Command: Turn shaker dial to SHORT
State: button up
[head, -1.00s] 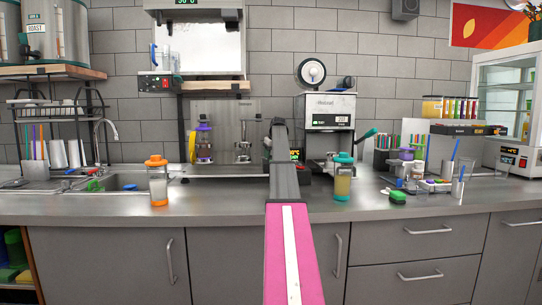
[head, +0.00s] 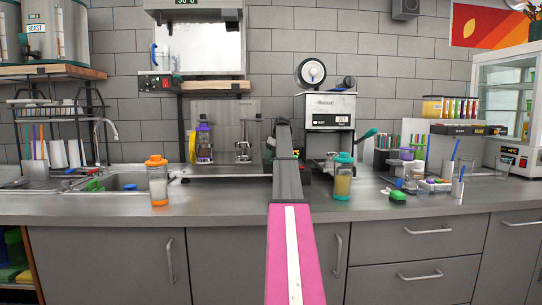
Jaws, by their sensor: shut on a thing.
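My arm reaches up the middle of the head view, and its dark grey end stands in front of the back of the counter. My gripper is hidden behind that arm end, so its fingers and whatever they touch do not show. Small dark and coloured parts of a device peek out on both sides of the arm. The shaker dial and its SHORT mark cannot be made out.
An orange-lidded bottle (head: 158,183) stands left of my arm, and a teal-lidded bottle (head: 343,179) stands right of it. A grey machine (head: 330,111) is behind. The front counter (head: 230,203) is mostly clear.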

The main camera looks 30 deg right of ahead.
jog(key=shift+n, duration=0.5)
jog(key=o, duration=0.9)
jog(key=v, duration=1)
jog(key=shift+d+r, duration=0.2)
jog(key=shift+r, duration=0.2)
